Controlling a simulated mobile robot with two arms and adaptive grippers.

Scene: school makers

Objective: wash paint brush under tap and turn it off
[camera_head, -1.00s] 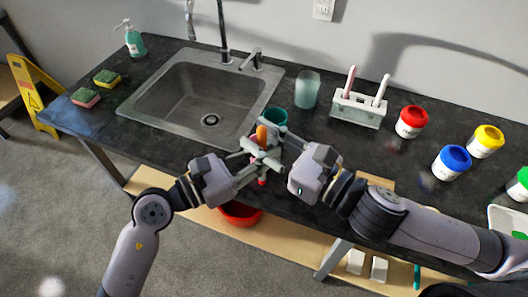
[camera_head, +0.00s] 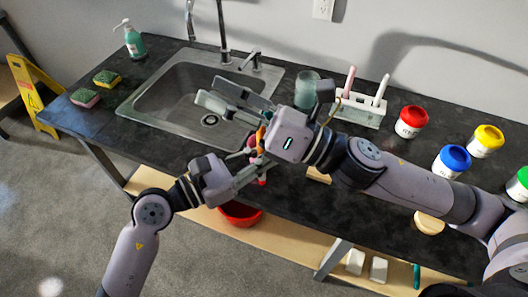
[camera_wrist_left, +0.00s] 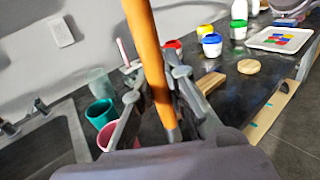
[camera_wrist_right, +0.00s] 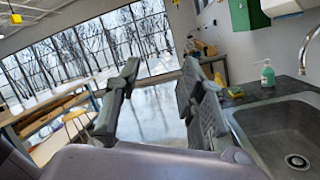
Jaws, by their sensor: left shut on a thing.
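My left gripper (camera_wrist_left: 160,115) is shut on the paint brush, whose orange handle (camera_wrist_left: 148,45) stands up between the fingers in the left wrist view. In the head view the brush (camera_head: 260,137) is partly hidden by my right gripper. My right gripper (camera_head: 222,98) is open and empty, its fingers above the right part of the sink (camera_head: 150,108). The tap (camera_head: 222,35) rises behind the sink, with its lever handle (camera_head: 250,60) to the right. The tap's outlet is not clear, and I cannot tell whether water runs.
A teal cup (camera_wrist_left: 99,112) and a pink cup (camera_wrist_left: 118,136) stand beside the sink. A frosted glass (camera_head: 307,88) and a brush holder (camera_head: 358,110) are behind. Paint jars (camera_head: 411,122) stand to the right. Sponges (camera_head: 107,78) and a soap bottle (camera_head: 133,42) are left of the sink.

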